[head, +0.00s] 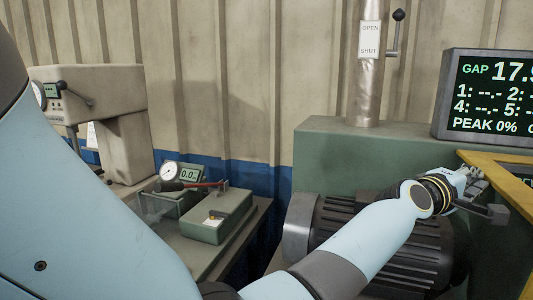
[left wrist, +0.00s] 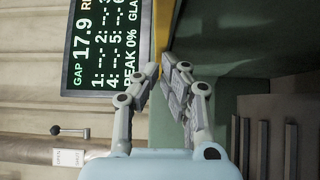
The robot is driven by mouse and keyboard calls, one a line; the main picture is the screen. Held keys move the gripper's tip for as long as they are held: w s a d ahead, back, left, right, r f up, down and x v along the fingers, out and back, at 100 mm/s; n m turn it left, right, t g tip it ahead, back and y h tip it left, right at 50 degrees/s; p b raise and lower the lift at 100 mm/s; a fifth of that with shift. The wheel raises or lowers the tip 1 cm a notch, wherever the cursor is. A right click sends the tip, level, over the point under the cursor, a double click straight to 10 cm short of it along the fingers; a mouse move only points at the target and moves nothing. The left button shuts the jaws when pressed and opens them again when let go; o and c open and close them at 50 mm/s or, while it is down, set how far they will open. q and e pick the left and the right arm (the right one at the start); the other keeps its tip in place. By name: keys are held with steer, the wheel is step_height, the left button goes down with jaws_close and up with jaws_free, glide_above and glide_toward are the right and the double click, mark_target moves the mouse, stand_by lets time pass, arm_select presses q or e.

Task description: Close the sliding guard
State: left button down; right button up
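The sliding guard is not clearly identifiable. A yellow-edged frame (head: 502,182) at the right of the head view may be part of it, and most of it runs out of the picture. A yellow strip (left wrist: 163,28) shows beyond my fingertips in the left wrist view. My left gripper (head: 474,174) is beside the near left end of the yellow frame. In the left wrist view, its fingers (left wrist: 160,72) stand apart with a narrow gap and nothing clearly between them. Contact with the frame cannot be told. My right gripper is not in view.
A ribbed dark motor (head: 335,215) lies below my left forearm. A display (head: 490,95) stands on the green machine body (head: 350,150). An open/shut lever (head: 397,32) is on the pipe. A gauge (head: 170,172) and green box (head: 212,225) stand on the left bench.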

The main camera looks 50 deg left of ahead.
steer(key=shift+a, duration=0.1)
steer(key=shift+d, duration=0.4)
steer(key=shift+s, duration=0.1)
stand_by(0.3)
